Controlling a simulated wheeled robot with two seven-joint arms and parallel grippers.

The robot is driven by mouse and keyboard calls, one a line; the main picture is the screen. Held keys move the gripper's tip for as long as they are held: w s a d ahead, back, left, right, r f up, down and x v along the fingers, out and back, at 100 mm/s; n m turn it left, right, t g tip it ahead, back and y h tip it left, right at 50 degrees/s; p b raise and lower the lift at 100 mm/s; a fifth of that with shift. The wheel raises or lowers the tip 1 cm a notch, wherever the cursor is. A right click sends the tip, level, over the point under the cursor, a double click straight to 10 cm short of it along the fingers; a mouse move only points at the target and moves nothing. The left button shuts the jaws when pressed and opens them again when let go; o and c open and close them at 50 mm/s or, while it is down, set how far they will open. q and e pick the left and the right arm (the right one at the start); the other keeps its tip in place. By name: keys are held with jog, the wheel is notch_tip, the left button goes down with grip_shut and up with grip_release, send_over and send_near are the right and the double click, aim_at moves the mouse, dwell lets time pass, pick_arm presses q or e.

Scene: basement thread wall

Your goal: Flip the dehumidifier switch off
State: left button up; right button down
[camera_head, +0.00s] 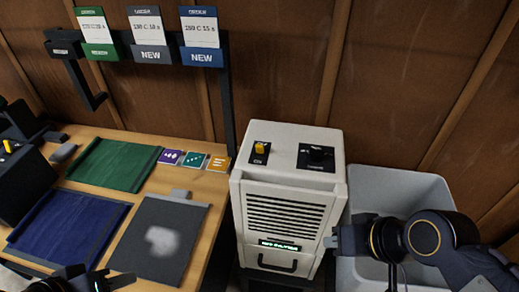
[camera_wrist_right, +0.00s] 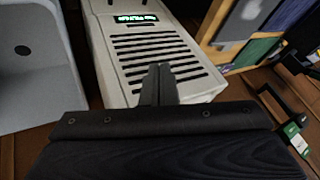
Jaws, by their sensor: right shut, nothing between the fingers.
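The dehumidifier (camera_head: 287,200) is a white box with a louvred front, standing right of the wooden table in the head view. On its top, a yellow switch (camera_head: 260,149) sits on a black plate at the left, and a black dial (camera_head: 317,156) at the right. A lit green display (camera_head: 279,245) is on its front. My right gripper (camera_head: 331,240) is shut and empty, beside the front right edge near the display. In the right wrist view its closed fingers (camera_wrist_right: 159,84) overlap the louvres; contact cannot be told. My left gripper (camera_head: 118,283) is at the bottom left, partly cut off.
A grey bin (camera_head: 401,187) stands right of the dehumidifier, partly under my right arm. The table (camera_head: 204,200) holds green, blue and grey cloths and several small coloured cards. A dark post with order cards (camera_head: 148,35) rises behind. The space above the dehumidifier is clear.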

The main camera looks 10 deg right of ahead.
jog(key=w+n+g+h+p, duration=0.15)
jog(key=w+n+h, duration=0.7)
jog(key=n, duration=1.15)
jog(key=w+a+r+n+t, duration=0.2)
jog(key=w+a+n+t, duration=0.2)
jog(key=a+n, duration=0.2)
jog(key=w+a+r+n+t+p, duration=0.1)
jog(key=w+a+r+n+t, duration=0.1)
jog(key=w+a+n+t, duration=0.2)
jog(key=a+n, duration=0.3)
jog(key=a, duration=0.1)
jog(key=shift+r, duration=0.35)
jog(key=shift+w+d, duration=0.1)
